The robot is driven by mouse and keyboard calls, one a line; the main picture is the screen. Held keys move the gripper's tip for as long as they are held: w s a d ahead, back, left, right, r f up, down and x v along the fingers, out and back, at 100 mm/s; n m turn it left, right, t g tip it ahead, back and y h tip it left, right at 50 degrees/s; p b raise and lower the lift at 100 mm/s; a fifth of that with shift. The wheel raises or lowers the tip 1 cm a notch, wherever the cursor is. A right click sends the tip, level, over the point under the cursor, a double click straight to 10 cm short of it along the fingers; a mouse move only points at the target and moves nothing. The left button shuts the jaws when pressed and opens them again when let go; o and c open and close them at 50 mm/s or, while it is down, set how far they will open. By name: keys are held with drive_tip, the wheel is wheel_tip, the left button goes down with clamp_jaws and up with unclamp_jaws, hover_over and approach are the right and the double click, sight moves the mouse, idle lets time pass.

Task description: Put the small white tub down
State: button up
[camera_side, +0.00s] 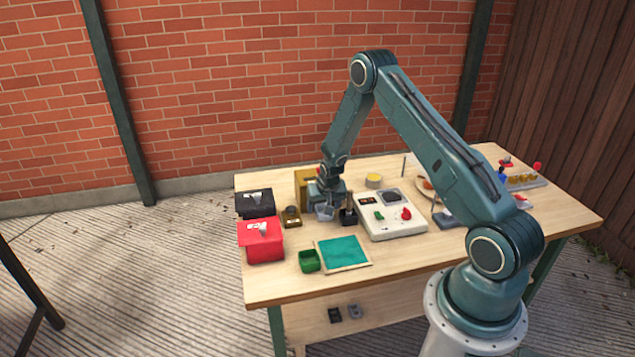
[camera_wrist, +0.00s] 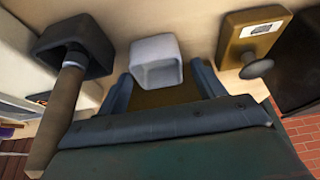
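The small white tub (camera_wrist: 157,62) sits between the two fingers of my gripper (camera_wrist: 160,75) in the wrist view, its open side facing the camera. The fingers stand close along both sides of it, and my gripper appears shut on it. In the side view the tub (camera_side: 325,212) shows pale grey just below my gripper (camera_side: 327,198), low over the wooden table (camera_side: 290,288). I cannot tell whether its base touches the table.
A white console (camera_side: 390,226), red box (camera_side: 263,245), green tub (camera_side: 309,261) and teal pad (camera_side: 342,252) stand around.

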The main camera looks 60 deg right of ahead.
drive_tip(key=shift+r, duration=0.2)
drive_tip(key=shift+r, duration=0.5)
drive_tip(key=v, duration=1.2)
drive_tip(key=shift+f, duration=0.1)
idle(0.3)
